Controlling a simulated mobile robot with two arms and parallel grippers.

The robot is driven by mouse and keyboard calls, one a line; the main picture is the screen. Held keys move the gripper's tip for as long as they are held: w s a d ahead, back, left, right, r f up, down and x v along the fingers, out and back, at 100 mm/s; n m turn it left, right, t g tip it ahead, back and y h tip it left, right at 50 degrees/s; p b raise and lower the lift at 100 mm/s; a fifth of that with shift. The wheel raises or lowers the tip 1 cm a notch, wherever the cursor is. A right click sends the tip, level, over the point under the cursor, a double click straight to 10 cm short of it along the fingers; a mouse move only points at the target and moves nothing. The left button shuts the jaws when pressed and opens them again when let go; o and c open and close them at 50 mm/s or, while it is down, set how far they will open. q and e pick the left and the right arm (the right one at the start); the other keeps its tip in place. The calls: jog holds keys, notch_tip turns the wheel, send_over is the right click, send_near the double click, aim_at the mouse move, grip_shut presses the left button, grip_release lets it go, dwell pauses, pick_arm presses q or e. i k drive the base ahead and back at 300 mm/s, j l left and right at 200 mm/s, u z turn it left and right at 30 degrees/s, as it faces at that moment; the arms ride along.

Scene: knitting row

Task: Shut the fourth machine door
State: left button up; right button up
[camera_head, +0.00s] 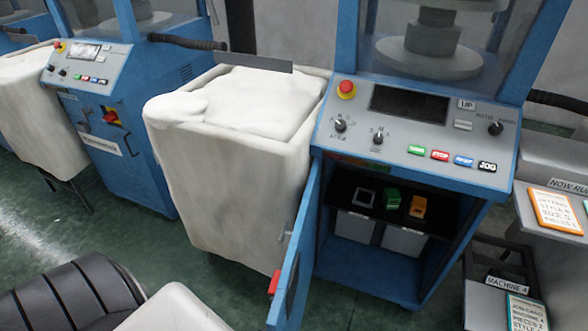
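The blue door (295,262) of the machine at the centre right stands open. It swings out toward me from the left side of the lower cabinet and is seen nearly edge-on. A red part (274,283) and a small grey lever (285,232) show on its left side. The open cabinet (385,215) has a dark shelf with a grey, a green and an orange item, and pale bins below. A "MACHINE 4" label (507,285) is on the stand to its right.
A tall pale bin (215,200) heaped with white material stands close to the door's left. The control panel (420,120) is above the cabinet. A grey side table (550,200) with cards stands right. Green floor (365,312) is clear in front of the cabinet.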

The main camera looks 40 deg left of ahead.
aim_at(285, 311)
jog(key=k+j, duration=0.1)
jog(key=j, duration=0.75)
jog(key=k+j, duration=0.15)
jog(key=j, duration=0.3)
jog(key=k+j, duration=0.1)
jog(key=j, duration=0.3)
jog(key=k+l+z, duration=0.1)
jog(key=l, duration=0.2)
